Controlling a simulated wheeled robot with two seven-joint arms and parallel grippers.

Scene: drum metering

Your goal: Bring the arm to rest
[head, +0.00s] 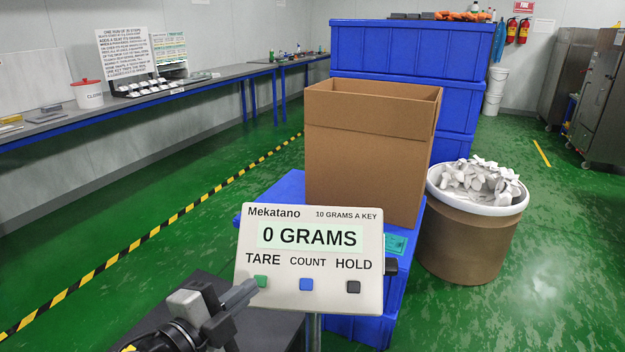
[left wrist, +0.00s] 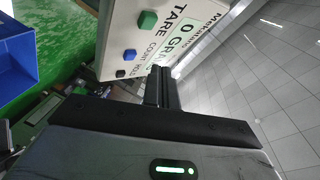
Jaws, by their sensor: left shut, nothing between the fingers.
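My left gripper (head: 247,292) is in the lower middle of the head view, just in front of the lower left corner of the scale display (head: 310,215). Its fingers are shut with nothing between them. The display reads "0 GRAMS" and has a green TARE key (head: 261,281), a blue COUNT key (head: 306,285) and a black HOLD key (head: 353,287). The fingertips are close to the green key; I cannot tell whether they touch it. In the left wrist view the shut fingers (left wrist: 160,80) point toward the display panel (left wrist: 150,45). My right gripper is not in view.
An open cardboard box (head: 365,160) stands on a blue crate (head: 290,190) behind the display. A brown drum (head: 465,240) full of white pieces stands to its right. Stacked blue crates (head: 400,50) are behind. A long bench (head: 200,85) lines the left wall. Green floor at left is clear.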

